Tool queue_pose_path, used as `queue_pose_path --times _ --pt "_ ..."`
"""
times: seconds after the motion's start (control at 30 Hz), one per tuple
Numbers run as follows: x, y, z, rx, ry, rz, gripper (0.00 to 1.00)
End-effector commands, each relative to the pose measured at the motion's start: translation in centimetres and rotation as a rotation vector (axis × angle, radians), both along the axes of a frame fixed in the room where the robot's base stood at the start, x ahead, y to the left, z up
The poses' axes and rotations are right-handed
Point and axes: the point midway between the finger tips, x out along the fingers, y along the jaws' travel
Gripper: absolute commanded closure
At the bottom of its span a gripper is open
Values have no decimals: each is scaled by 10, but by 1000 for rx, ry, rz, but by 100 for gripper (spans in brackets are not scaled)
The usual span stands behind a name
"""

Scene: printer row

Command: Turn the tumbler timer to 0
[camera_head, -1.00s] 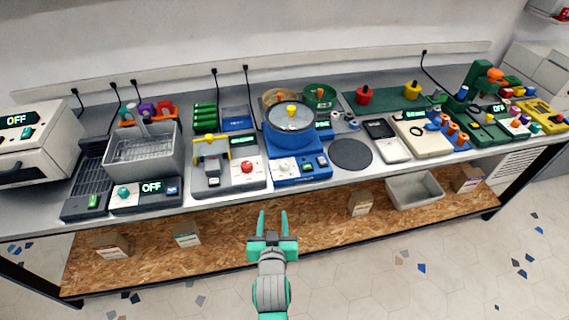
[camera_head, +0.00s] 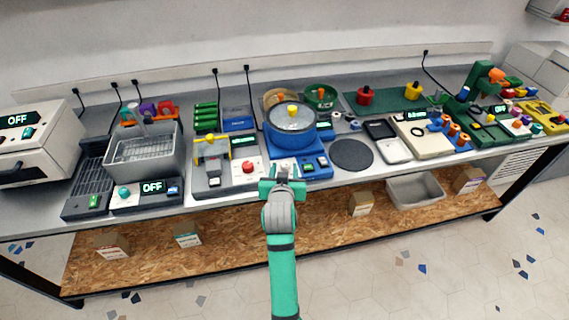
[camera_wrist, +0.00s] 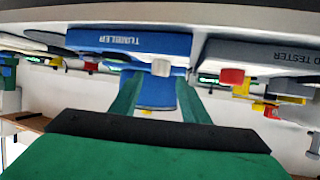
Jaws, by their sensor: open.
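The tumbler (camera_head: 310,165) is a blue machine at the middle of the bench with a round blue drum (camera_head: 290,134) under a clear lid. Its small display (camera_head: 323,126) is lit but too small to read. Its blue front, lettered TUMBLER, shows upside down in the wrist view (camera_wrist: 125,42). A pale knob (camera_wrist: 161,67) on the tumbler shows between my fingers there; I cannot read its setting. My gripper (camera_head: 284,168) is open at the tumbler's front edge, fingers on either side of the knob in the wrist view. I cannot tell whether they touch it.
A grey tester with a red knob (camera_head: 248,166) stands close on the left. A dark round pad (camera_head: 351,154) lies on the right. A wooden shelf (camera_head: 225,245) with boxes runs below the bench. The floor in front is clear.

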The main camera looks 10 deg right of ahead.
Motion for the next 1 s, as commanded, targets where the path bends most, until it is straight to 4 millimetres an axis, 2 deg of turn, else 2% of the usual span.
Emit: queue_pose_path --times 0.1,0.3,0.7,0.87,1.0 --pt "18 -5 -7 0 0 -1 58" --pt "37 -8 -15 0 -1 0 58" --pt "42 -9 -18 0 -1 1 58" --pt "42 -8 -18 0 -1 3 96" --pt "42 -7 -18 0 -1 3 99"
